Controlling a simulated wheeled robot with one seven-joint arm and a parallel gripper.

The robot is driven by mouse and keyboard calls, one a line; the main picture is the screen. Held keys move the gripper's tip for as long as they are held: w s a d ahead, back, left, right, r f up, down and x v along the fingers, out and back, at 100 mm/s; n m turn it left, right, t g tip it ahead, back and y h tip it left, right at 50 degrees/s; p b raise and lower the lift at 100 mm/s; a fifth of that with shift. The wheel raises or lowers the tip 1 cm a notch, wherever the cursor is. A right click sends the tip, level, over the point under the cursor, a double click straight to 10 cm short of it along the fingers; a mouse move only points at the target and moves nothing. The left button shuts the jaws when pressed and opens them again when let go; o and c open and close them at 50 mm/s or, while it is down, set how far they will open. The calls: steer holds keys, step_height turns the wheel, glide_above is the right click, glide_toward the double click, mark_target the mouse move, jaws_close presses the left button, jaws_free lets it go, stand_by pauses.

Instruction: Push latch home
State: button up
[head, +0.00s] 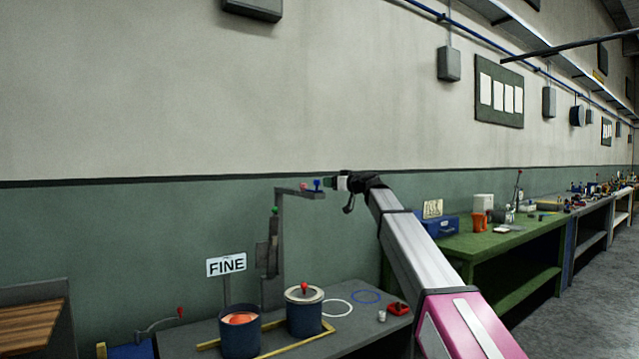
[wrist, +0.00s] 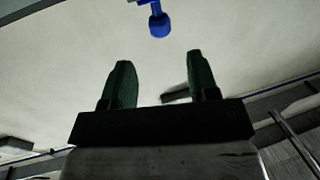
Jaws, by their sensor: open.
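A grey post with a horizontal arm (head: 296,192) stands on the bench in the head view. Near the arm's end are a blue knob (head: 317,184) and a pinkish-red knob (head: 303,187). The blue knob also shows in the wrist view (wrist: 159,25), ahead of the fingertips and roughly centred between them. My gripper (head: 328,182) is just right of the blue knob in the head view. In the wrist view my gripper (wrist: 160,62) is open with nothing between its dark green fingers. I cannot tell which part is the latch.
Below the arm are a blue pot with orange contents (head: 239,333), a lidded blue pot (head: 304,312), and a "FINE" sign (head: 226,265). A red item (head: 398,308) lies at the bench's right. A green workbench (head: 500,240) with clutter stands right. The wall is behind.

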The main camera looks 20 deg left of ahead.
mark_target(319, 181)
steer(key=x, duration=0.8)
steer(key=shift+w+a, duration=0.2)
steer(key=shift+a, duration=0.1)
